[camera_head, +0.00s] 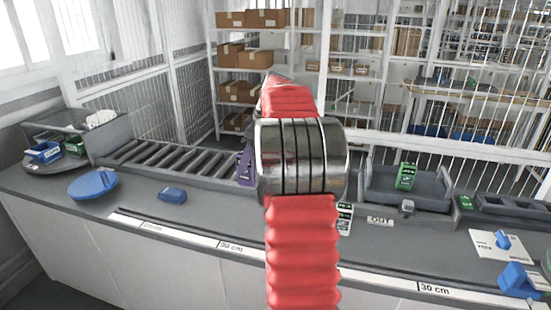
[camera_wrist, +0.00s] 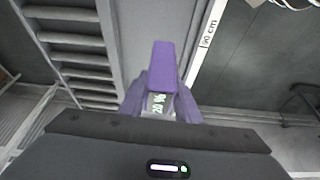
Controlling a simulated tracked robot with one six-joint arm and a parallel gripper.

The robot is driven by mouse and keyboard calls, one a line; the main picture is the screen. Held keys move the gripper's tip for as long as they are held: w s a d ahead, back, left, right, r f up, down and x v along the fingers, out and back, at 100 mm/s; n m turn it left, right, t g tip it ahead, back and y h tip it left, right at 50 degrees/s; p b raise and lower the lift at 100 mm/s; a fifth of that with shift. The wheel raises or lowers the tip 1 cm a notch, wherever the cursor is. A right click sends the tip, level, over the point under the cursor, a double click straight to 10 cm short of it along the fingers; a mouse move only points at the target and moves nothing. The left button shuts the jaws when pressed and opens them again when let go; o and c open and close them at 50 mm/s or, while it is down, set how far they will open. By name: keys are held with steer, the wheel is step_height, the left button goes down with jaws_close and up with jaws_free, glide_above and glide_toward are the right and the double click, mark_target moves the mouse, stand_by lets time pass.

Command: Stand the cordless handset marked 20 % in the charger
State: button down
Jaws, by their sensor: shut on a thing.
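My gripper (camera_wrist: 161,88) is shut on a purple handset (camera_wrist: 164,63) whose small display reads 20 %. The handset sits between the two purple fingers and points away from the wrist; its lower part is hidden. In the head view a purple part (camera_head: 245,168) shows beside my red arm, above the counter near the rollers; the arm hides the rest. A dark slotted holder (camera_head: 510,206) with a green tag stands at the right. I cannot tell whether it is the charger.
A grey tray (camera_head: 440,195) behind the OUT label holds a green-marked item (camera_head: 407,177). Rollers (camera_head: 165,162) run along the back left. A blue disc (camera_head: 93,185) and blue block (camera_head: 172,194) lie at left. Blue pieces (camera_head: 518,280) lie front right. The front counter strip is mostly clear.

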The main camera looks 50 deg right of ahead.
steer(key=w+a+f, duration=0.1)
steer(key=w+a, duration=0.3)
steer(key=a, duration=0.9)
steer(key=w+a+f, duration=0.1)
steer(key=w+a, duration=0.3)
steer(key=a, duration=1)
steer(key=w+a+f, duration=0.1)
steer(key=w+a, duration=0.3)
steer(key=a, duration=1)
steer(key=shift+w+f+m, duration=0.15)
steer(key=shift+w+m, duration=0.15)
steer(key=shift+m, duration=0.1)
steer(key=shift+d, duration=0.15)
